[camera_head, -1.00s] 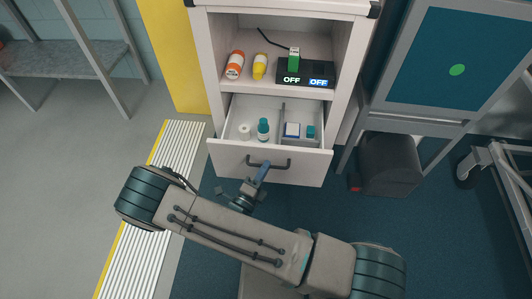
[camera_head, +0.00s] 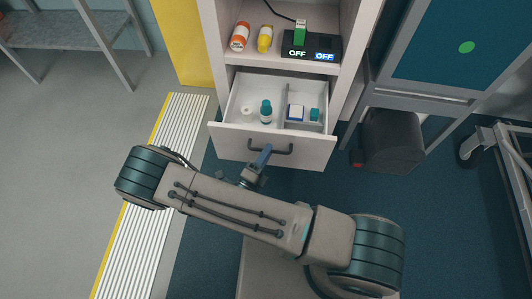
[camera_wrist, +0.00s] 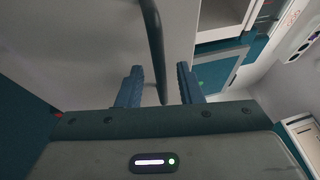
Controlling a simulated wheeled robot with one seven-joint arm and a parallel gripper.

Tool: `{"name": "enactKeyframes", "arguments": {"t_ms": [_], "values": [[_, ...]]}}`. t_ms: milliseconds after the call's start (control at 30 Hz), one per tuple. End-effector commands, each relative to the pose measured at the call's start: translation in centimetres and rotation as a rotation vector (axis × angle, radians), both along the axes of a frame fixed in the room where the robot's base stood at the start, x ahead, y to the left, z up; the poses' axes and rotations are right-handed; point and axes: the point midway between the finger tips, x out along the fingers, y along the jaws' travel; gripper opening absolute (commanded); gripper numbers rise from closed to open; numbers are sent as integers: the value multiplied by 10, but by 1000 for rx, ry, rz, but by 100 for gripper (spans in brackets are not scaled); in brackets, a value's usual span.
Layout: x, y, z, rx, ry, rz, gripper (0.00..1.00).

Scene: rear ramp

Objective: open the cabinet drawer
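The cabinet drawer (camera_head: 230,137) is pulled out from the white cabinet, and its inside shows from above in the head view. Its front carries a dark bar handle (camera_head: 284,147), which also shows in the wrist view (camera_wrist: 155,45). My gripper (camera_head: 265,153) is at the left part of the handle. In the wrist view, the two blue fingers of my gripper (camera_wrist: 160,85) stand apart, with the handle bar between them and a visible gap on each side.
The drawer holds a teal bottle (camera_head: 266,112), a white roll (camera_head: 247,110) and small boxes. On the shelf above are an orange bottle (camera_head: 240,37), a yellow bottle (camera_head: 265,39) and a black box (camera_head: 325,46). A dark bin (camera_head: 392,140) stands right; floor lies open at left.

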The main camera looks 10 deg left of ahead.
Motion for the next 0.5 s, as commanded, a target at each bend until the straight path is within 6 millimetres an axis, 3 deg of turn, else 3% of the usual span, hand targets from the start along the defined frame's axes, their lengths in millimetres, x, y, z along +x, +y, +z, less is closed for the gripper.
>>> {"name": "enactKeyframes", "arguments": {"t_ms": [333, 500], "values": [[-4, 2, 0, 0, 0, 2, 32], [-27, 13, -4, 0, 1, 3, 32]]}}
